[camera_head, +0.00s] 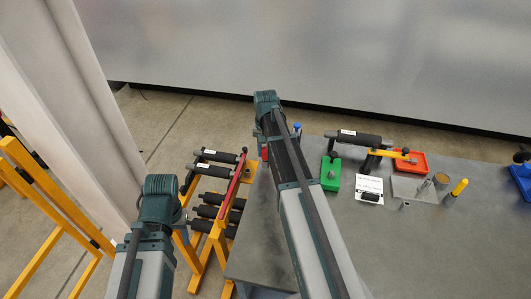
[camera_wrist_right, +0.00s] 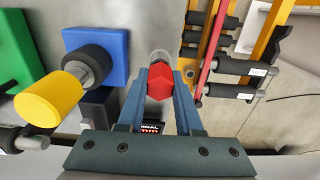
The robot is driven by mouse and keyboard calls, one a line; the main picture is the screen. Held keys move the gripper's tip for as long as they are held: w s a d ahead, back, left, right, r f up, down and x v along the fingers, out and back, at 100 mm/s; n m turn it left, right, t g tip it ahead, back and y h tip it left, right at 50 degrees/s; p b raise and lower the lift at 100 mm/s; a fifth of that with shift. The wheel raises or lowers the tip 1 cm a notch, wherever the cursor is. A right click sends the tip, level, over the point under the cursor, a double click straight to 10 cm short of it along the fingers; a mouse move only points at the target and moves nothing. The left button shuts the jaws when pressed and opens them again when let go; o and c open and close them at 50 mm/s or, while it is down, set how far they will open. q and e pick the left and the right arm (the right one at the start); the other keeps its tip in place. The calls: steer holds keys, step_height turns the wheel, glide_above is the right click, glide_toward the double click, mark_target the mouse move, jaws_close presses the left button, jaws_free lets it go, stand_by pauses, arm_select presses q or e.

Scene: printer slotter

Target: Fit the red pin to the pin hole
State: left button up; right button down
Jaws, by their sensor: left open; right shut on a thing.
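The red pin, seen from its hexagonal red end (camera_wrist_right: 160,86), is between the two fingers of my right gripper (camera_wrist_right: 167,72) in the right wrist view. The gripper is shut on it. A grey round part shows just beyond the red end; I cannot tell whether it belongs to the pin. I cannot make out the pin hole.
A blue block with a black cylinder (camera_wrist_right: 95,50), a yellow-capped part (camera_wrist_right: 45,100) and a green block (camera_wrist_right: 12,55) lie left in the wrist view. A red bar (camera_head: 231,188) with black rollers is left of the table (camera_head: 410,250).

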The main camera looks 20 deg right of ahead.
steer(key=shift+r+p, duration=1.75)
steer(key=shift+r, duration=0.2)
steer(key=c, duration=1.2)
jaws_free()
jaws_close()
steer(key=shift+a+f, duration=0.1)
